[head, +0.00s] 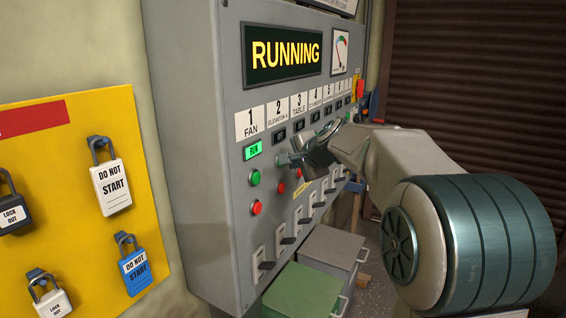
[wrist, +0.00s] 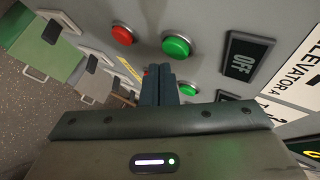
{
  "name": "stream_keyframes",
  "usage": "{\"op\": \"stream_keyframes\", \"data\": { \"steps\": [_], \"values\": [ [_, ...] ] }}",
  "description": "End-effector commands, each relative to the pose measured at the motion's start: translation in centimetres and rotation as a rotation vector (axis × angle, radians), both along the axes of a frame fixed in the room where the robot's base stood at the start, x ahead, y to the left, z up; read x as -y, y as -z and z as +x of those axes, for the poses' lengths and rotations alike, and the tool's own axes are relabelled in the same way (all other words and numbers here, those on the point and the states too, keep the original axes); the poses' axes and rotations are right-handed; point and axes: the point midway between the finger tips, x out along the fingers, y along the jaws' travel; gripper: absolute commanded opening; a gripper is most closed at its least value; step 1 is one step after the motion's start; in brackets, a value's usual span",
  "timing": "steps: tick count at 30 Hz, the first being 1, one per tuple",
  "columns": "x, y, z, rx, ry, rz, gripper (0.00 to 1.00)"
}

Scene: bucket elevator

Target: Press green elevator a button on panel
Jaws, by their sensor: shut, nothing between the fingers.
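The grey control panel (head: 195,120) has numbered columns. The column labelled 2 ELEVATOR A (head: 278,113) has a green button (head: 282,160), partly hidden by my gripper in the head view, with a red button (head: 282,188) below it. In the wrist view this large green button (wrist: 177,46) lies just beyond my fingertips, between the OFF display (wrist: 246,54) and the red button (wrist: 122,35). My gripper (head: 302,157) is shut and empty, close to the panel face. Its dark fingers (wrist: 157,74) sit beside the button; I cannot tell whether they touch the panel.
Another green button (wrist: 187,89) shows partly behind my gripper. The FAN column has a lit RUN display (head: 253,151), a green button (head: 255,177) and a red button (head: 257,208). Switch levers (head: 266,264) stick out below. A yellow padlock board (head: 75,205) stands left; boxes (head: 305,290) stand below.

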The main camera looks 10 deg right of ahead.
Motion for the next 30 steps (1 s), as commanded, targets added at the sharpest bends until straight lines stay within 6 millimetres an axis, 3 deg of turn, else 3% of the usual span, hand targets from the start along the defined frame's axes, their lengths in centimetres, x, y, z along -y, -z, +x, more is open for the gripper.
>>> {"op": "stream_keyframes", "data": {
  "steps": [30],
  "values": [
    [-0.71, -0.01, 0.49, 0.000, 0.000, 0.000, 0.00]
  ]
}}
